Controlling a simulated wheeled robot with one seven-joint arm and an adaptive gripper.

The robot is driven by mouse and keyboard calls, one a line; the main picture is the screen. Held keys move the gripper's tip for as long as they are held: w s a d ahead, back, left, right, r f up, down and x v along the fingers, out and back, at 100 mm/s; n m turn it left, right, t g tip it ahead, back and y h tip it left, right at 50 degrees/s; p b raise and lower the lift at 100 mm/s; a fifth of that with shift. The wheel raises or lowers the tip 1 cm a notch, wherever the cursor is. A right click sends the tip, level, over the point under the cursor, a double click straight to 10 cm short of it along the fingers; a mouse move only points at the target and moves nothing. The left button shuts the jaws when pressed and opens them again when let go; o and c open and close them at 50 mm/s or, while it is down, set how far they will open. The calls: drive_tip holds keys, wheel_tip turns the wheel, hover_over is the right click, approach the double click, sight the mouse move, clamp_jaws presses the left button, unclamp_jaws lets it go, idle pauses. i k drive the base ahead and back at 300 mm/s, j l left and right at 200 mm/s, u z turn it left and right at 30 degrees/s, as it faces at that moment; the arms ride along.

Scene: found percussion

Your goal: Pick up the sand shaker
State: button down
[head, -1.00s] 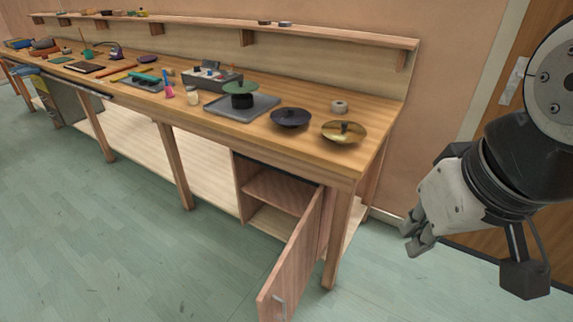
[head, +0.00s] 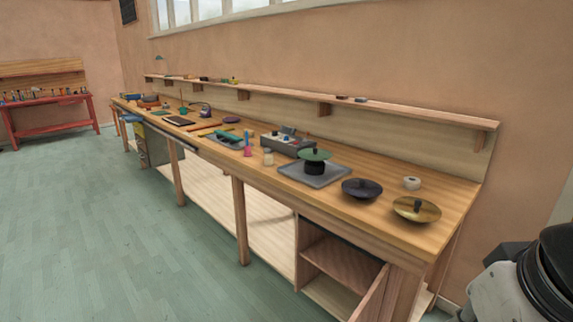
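A small pale jar (head: 268,157) stands upright on the long wooden workbench (head: 345,208), near its front edge. It looks most like the sand shaker, but it is too small to be sure. A pink bottle-like thing (head: 247,150) stands just left of it.
Right of the jar are a grey tray (head: 298,175) with a green-topped stand, a dark cymbal-like disc (head: 361,190) and a brass one (head: 416,210). A grey box (head: 287,146) is behind. A cabinet door (head: 371,300) hangs open below. The floor (head: 130,230) in front is clear.

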sight(269, 152)
drive_tip(key=i+j+u, duration=0.1)
drive_tip(key=j+u, duration=0.15)
drive_tip(key=j, duration=0.2)
drive_tip(key=i+j+u, duration=0.25)
drive_tip(key=j, duration=0.15)
drive_tip(key=i+j+u, duration=0.1)
drive_tip(key=j+u, duration=0.15)
drive_tip(key=j, duration=0.15)
drive_tip(key=i+j+u, duration=0.65)
drive_tip(key=i, duration=0.3)
drive_tip(key=i+j+u, duration=0.2)
drive_tip(key=i, duration=0.2)
drive_tip(key=i+l+z, duration=0.1)
drive_tip(key=i+z, duration=0.3)
drive_tip(key=i+j+z, duration=0.1)
drive_tip(key=i+z, duration=0.3)
drive_tip(key=i, duration=0.2)
drive_tip(key=i+j+z, duration=0.2)
drive_tip(key=i+z, duration=0.7)
drive_tip(key=i+j+z, duration=0.1)
drive_tip(key=i+z, duration=0.4)
drive_tip(key=i+j+z, duration=0.95)
drive_tip(key=i, duration=0.05)
